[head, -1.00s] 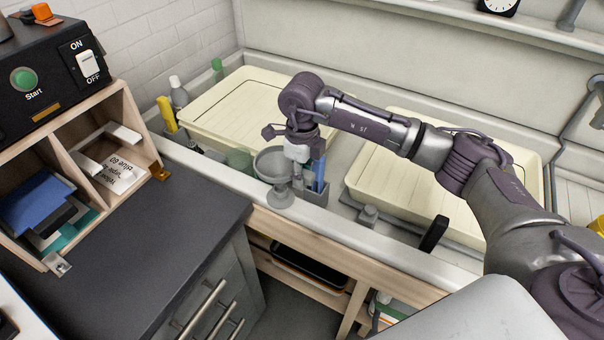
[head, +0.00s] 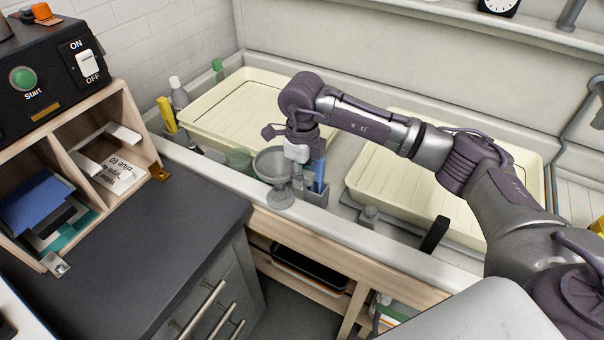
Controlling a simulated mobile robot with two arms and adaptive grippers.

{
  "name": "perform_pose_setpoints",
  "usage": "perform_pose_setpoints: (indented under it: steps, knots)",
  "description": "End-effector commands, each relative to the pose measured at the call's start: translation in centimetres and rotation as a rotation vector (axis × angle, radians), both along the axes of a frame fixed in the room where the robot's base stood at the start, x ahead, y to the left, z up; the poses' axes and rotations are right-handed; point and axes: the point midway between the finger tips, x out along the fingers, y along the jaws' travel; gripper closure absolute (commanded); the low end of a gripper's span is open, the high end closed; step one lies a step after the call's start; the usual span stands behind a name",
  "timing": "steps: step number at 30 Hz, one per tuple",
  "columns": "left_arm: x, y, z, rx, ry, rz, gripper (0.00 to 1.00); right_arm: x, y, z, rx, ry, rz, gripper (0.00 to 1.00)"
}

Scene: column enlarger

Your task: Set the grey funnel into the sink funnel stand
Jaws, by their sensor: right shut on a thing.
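The grey funnel (head: 268,165) is at the front edge of the sink, its wide mouth facing up. A small round grey stand (head: 281,198) is on the sink's front ledge directly below the funnel. The funnel's lower end meets or overlaps the stand in the head view; I cannot tell whether it is seated. My right gripper (head: 297,154) points down at the funnel's right rim and is shut on the funnel. The fingertips are partly hidden by the wrist and rim. My left gripper is not in view.
A grey holder (head: 316,196) with blue and grey items stands close right of the funnel. A green beaker (head: 239,160) is close left. Cream trays (head: 200,140) lie behind and to the right (head: 372,195). The dark counter (head: 150,250) in front is clear.

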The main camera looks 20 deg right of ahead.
Motion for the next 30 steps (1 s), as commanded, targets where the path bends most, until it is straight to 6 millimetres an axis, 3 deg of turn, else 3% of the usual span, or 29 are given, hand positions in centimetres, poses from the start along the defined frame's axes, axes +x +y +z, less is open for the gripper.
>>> perform_pose_setpoints:
  steps: [30]
  knots:
    - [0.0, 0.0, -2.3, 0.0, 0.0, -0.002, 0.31, 0.0, 0.0, -2.6, 0.0, 0.0, 0.0, 1.0]
